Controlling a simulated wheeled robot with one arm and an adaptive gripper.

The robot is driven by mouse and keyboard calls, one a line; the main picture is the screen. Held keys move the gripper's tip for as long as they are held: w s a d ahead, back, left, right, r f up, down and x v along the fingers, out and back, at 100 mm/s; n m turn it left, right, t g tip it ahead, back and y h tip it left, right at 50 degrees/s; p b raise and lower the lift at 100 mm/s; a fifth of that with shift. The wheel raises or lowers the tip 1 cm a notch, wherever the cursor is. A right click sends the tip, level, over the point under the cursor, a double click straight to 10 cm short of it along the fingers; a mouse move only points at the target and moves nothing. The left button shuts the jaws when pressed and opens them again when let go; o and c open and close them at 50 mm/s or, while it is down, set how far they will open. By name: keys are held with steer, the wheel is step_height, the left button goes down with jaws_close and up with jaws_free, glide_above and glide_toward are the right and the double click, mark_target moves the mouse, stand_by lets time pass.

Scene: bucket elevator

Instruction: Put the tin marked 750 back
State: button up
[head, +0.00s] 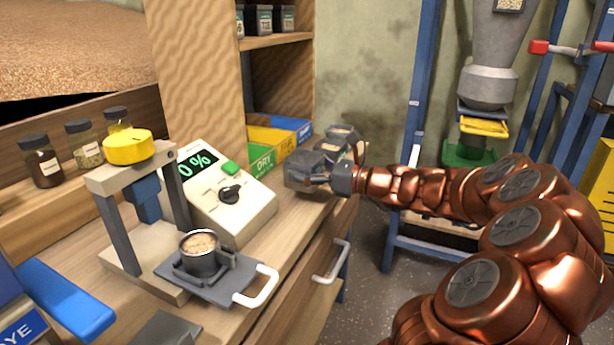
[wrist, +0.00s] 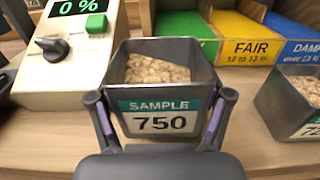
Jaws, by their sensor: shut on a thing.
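The tin marked 750 (wrist: 160,124) is a square grey tin with a "SAMPLE 750" label facing the wrist camera, filled with pale flaky grain. My gripper (wrist: 160,100) is shut on it, one finger on each side. In the head view the tin (head: 303,168) is upright at the right part of the bench, and my gripper (head: 340,180) reaches it from the right. I cannot tell whether its base touches the bench. A second similar tin (wrist: 292,100) stands to its right, its number cut off.
A moisture meter (head: 222,190) reading 0 % stands left of the tin. Coloured trays (head: 270,142), including DRY, FAIR and DAMP, lie behind. A press (head: 130,200) and a round cup of grain (head: 200,255) occupy the bench front. Shelves rise behind.

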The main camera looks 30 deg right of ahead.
mark_target(306, 161)
steer(key=shift+w+d+f, duration=0.1)
steer(key=shift+w+d, duration=0.6)
steer(key=shift+w, duration=0.2)
steer(key=shift+w+d+f, duration=0.1)
steer(key=shift+w+d, duration=0.55)
steer(key=shift+w, duration=0.2)
steer(key=shift+f+b, duration=0.9)
steer(key=shift+f, duration=0.8)
steer(key=shift+f, duration=0.1)
steer(key=o, duration=1.3)
steer(key=shift+s, duration=0.1)
steer(key=p+v, duration=0.2)
steer(key=v, duration=1)
steer(key=shift+p, duration=0.3)
